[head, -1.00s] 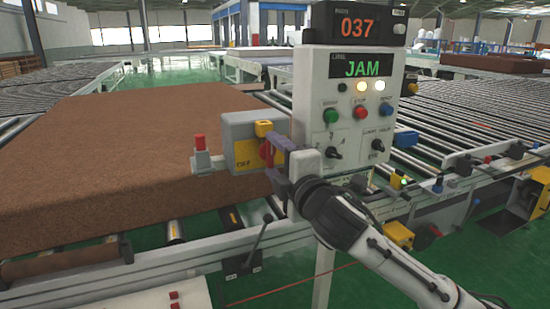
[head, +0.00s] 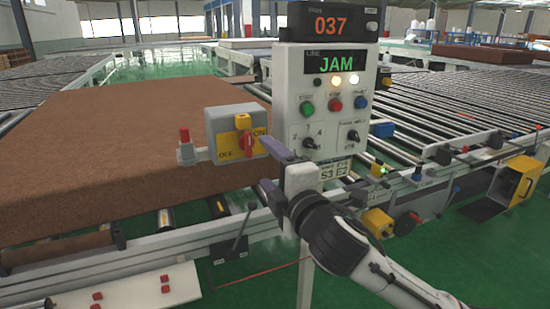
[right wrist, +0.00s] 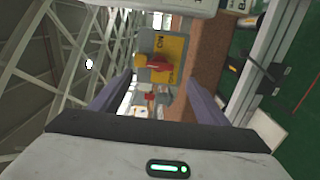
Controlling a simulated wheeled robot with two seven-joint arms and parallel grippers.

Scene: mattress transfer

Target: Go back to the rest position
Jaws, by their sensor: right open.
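My right gripper (head: 263,165) is open and empty, in front of the control panel (head: 328,95) and just right of a grey switch box (head: 222,126). The box has a yellow face lettered OFF and ON and a red rotary handle (head: 247,144). In the right wrist view, the red handle (right wrist: 159,63) shows beyond and between my two spread fingers (right wrist: 152,98), apart from them. The panel reads JAM under a 037 display, with two lamps lit. My left gripper is not in view.
A large brown mattress (head: 120,150) lies on the roller conveyor at left. A red button (head: 184,135) stands beside the switch box. More rollers (head: 440,120) run at right, with a yellow box (head: 518,180) near their side. Green floor (head: 400,275) is open in front.

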